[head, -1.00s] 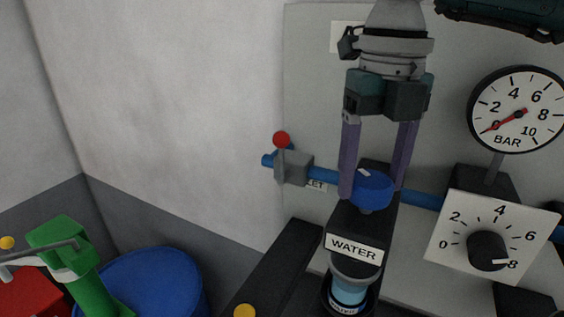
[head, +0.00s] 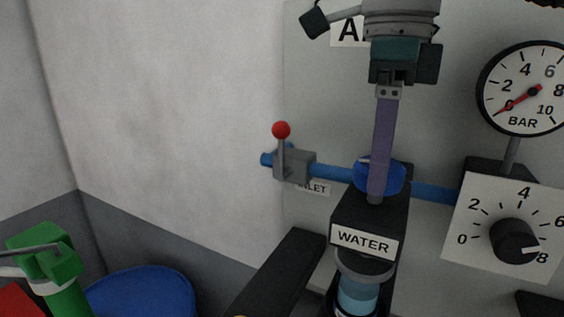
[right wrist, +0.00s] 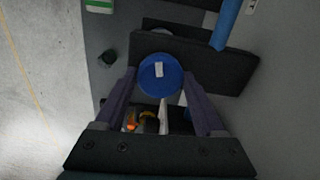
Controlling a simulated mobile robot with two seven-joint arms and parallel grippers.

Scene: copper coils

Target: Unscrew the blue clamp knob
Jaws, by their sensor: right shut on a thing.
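The blue clamp knob (head: 366,178) sits on top of the black clamp block labelled WATER (head: 363,241). My right gripper (head: 377,190) comes down from above and is shut on the knob. In the head view its fingers line up, so the near one hides the far one and part of the knob. In the right wrist view the round knob (right wrist: 160,75) with a white mark is between the two purple fingers, at their tips. A light-blue cylinder (head: 358,296) stands below the block. My left gripper is not in view.
A blue pipe (head: 432,192) runs behind the knob to a red-tipped lever valve (head: 281,131). A BAR gauge (head: 523,88) and a black dial (head: 514,241) are at right. A blue drum (head: 142,296) and a green object (head: 44,255) are at lower left.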

